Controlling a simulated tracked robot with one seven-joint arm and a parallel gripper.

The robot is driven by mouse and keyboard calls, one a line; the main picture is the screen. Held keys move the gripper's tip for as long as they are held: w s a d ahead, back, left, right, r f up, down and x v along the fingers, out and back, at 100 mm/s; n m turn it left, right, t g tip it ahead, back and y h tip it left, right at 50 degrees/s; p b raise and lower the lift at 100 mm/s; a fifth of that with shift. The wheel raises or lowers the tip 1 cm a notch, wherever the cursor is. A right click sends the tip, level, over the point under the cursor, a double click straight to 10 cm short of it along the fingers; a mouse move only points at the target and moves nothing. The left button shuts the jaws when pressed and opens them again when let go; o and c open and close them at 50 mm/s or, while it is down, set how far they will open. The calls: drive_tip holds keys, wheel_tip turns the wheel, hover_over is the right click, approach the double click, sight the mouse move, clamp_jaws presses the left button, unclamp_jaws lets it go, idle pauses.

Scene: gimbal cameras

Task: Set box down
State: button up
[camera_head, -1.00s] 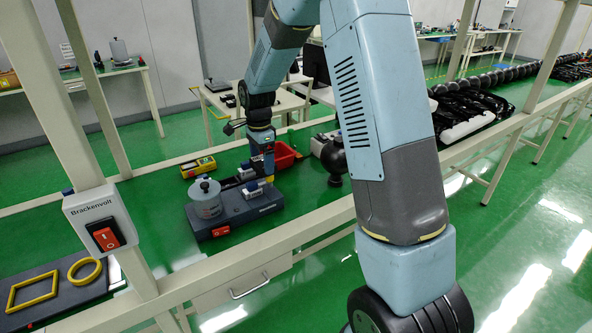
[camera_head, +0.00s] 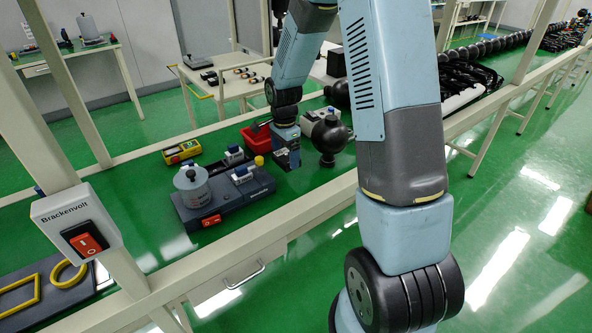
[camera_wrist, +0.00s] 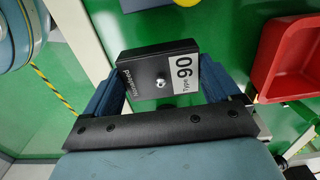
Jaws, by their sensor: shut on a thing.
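In the head view my gripper (camera_head: 288,160) is low over the green bench top (camera_head: 310,185), just right of the grey base unit (camera_head: 230,203). The box is small and dark there. I cannot tell whether its underside touches the bench.
A red bin (camera_head: 256,138) is behind my gripper and shows at right in the wrist view (camera_wrist: 293,60). A black sphere on a stand (camera_head: 331,137) is close on the right. A grey-white cylinder (camera_head: 193,187) stands on the base unit. A yellow meter (camera_head: 181,151) lies behind.

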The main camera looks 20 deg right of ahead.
drive_tip(key=shift+s+d+f, duration=0.3)
drive_tip(key=shift+d+f, duration=0.3)
drive_tip(key=shift+f, duration=0.15)
drive_tip(key=shift+s+d+f, duration=0.25)
drive_tip(key=shift+d+f, duration=0.35)
drive_tip(key=shift+f, duration=0.15)
drive_tip(key=shift+d+f, duration=0.2)
drive_tip(key=shift+f, duration=1.55)
drive_tip(key=o, duration=0.8)
drive_tip(key=shift+o, duration=0.2)
